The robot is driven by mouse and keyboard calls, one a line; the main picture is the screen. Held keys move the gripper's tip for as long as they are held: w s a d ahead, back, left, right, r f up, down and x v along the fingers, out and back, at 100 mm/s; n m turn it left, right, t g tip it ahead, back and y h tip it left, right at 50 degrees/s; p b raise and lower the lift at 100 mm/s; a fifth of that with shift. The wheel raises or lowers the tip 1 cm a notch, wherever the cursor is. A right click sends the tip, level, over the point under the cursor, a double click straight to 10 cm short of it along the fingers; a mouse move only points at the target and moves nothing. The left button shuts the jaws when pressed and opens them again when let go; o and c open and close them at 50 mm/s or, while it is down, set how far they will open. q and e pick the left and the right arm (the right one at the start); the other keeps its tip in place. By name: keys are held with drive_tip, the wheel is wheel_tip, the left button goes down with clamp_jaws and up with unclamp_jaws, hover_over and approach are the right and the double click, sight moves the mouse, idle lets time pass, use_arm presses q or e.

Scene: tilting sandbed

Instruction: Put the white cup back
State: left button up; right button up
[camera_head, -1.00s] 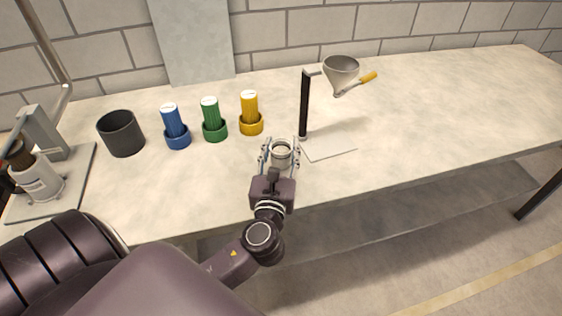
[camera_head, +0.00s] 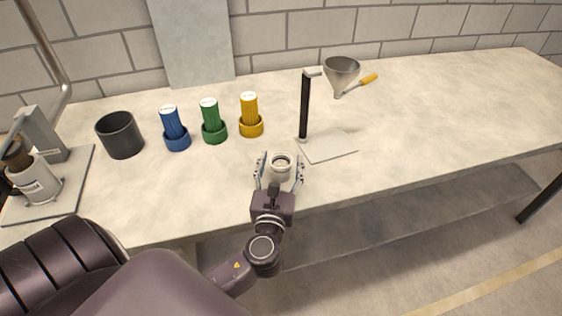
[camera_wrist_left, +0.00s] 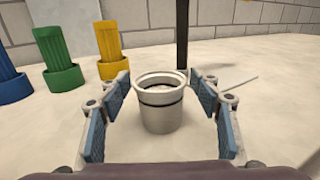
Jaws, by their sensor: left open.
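The white cup (camera_head: 281,164) stands upright on the pale bench top, left of the front of the funnel stand. It also shows in the left wrist view (camera_wrist_left: 159,104), with a dark ring inside below its rim. My left gripper (camera_head: 278,170) is open, with one finger on each side of the cup. In the left wrist view my left gripper (camera_wrist_left: 160,112) shows gaps between both blue finger pads and the cup. My right gripper is not in view.
Blue (camera_head: 174,128), green (camera_head: 212,121) and yellow (camera_head: 250,115) tubes stand in rings. A dark pot (camera_head: 120,136) and a machine holding a white container (camera_head: 37,182) are left. The right bench is clear.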

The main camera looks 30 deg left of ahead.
use_arm(q)
drive_tip(key=shift+r, duration=0.1)
drive_tip(key=b+v, duration=0.2)
drive_tip(key=v, duration=0.9)
drive_tip(key=shift+s, duration=0.1)
drive_tip(key=shift+s+d, duration=0.25)
drive_tip(key=shift+s, duration=0.1)
drive_tip(key=shift+r, duration=0.1)
